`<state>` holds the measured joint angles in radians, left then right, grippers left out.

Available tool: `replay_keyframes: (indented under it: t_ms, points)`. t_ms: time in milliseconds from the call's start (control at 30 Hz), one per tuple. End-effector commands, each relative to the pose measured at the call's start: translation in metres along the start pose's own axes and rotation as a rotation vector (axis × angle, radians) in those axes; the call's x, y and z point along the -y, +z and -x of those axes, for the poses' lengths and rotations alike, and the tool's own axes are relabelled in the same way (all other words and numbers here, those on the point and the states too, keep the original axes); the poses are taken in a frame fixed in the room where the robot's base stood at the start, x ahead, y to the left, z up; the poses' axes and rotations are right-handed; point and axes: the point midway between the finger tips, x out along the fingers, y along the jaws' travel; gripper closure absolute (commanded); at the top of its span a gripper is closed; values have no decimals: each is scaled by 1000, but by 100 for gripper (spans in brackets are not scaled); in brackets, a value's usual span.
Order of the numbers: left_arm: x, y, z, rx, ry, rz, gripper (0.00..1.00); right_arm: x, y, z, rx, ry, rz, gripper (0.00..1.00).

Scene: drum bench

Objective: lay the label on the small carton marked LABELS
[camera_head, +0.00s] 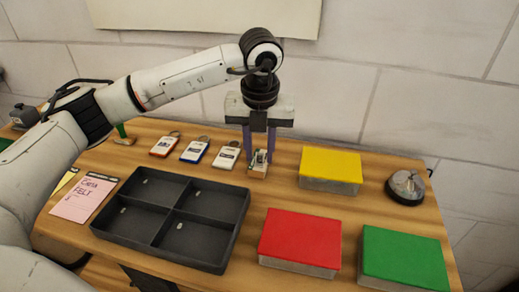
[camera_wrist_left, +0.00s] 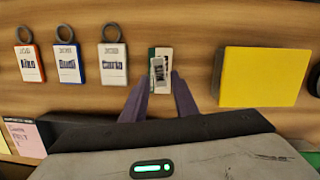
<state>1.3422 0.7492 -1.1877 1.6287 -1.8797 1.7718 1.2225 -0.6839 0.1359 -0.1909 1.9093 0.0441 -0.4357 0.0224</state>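My left gripper (camera_head: 259,160) points straight down at the back of the bench, its two purple fingers apart. Between and just beyond the fingertips, a small carton (camera_wrist_left: 168,53) with a white top and a green left edge shows in the left wrist view. A small pale label with dark print (camera_wrist_left: 158,70) shows over the carton top, slightly turned. It appears to rest there, but any small gap under it cannot be told. The fingers seem clear of the label's sides. The carton's marking is not readable. My right gripper is in neither view.
Tags in red, blue and white (camera_head: 195,149) lie left of the gripper. A yellow-topped box (camera_head: 330,167) stands close right. A dark divided tray (camera_head: 222,262), red box (camera_head: 300,238), green box (camera_head: 403,255) and bell (camera_head: 405,186) are also on the bench.

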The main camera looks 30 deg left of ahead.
Motion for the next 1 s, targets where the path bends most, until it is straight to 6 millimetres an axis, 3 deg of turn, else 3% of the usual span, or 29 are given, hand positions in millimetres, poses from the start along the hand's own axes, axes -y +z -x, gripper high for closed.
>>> replay_keyframes:
  t_ms: [433,800,1000]
  points:
    - [1,0,8,2,-2,0,62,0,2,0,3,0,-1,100]
    - [1,0,76,3,-2,0,62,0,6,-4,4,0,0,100]
    - [0,0,99,2,-2,0,62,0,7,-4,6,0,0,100]
